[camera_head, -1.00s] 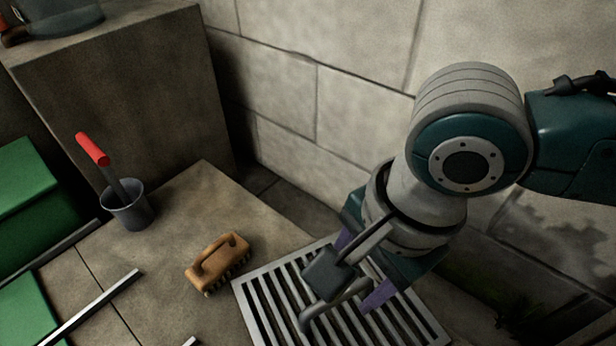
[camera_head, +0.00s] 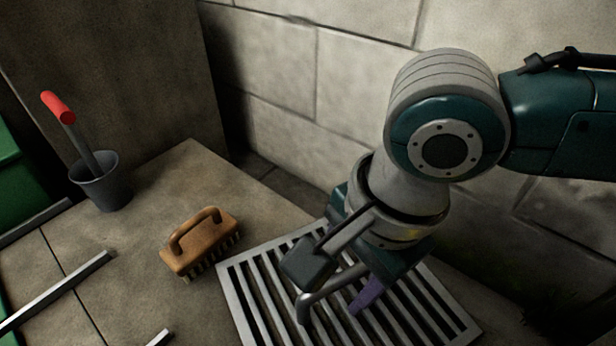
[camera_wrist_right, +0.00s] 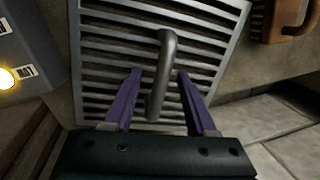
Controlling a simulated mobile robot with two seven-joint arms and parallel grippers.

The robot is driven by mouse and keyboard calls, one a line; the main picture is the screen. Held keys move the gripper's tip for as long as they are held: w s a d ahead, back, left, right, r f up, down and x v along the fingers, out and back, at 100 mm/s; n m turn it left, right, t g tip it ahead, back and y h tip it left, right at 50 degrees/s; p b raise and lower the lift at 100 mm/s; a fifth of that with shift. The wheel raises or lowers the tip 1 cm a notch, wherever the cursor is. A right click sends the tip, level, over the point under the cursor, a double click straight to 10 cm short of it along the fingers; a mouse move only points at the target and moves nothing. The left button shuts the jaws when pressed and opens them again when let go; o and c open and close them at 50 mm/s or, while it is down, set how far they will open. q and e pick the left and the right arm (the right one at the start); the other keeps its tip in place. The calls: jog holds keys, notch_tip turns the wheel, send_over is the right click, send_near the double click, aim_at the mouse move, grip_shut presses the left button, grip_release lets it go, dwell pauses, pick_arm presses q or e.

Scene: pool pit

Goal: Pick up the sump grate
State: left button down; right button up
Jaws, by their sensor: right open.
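The sump grate (camera_head: 259,316) is a grey slatted metal panel at the bottom centre of the head view. It has a raised bar handle (camera_head: 331,286). In the right wrist view the grate (camera_wrist_right: 226,50) fills the upper middle, with its handle (camera_wrist_right: 163,70) running up and down. My right gripper (camera_wrist_right: 158,75) is open, its purple fingers on either side of the handle's lower part. It does not grip the handle. In the head view my right gripper (camera_head: 345,290) is over the grate, partly hidden by its own wrist. My left gripper is not in view.
A brown scrubbing brush (camera_head: 200,240) lies just left of the grate. A grey bucket (camera_head: 102,182) with a red-handled tool (camera_head: 60,108) stands further left. Metal strips (camera_head: 58,290) lie on the floor at left. A block wall (camera_head: 355,90) rises close behind the grate.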

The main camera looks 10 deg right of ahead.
jog(key=shift+c, duration=0.4)
grip_shut()
dwell(0.9)
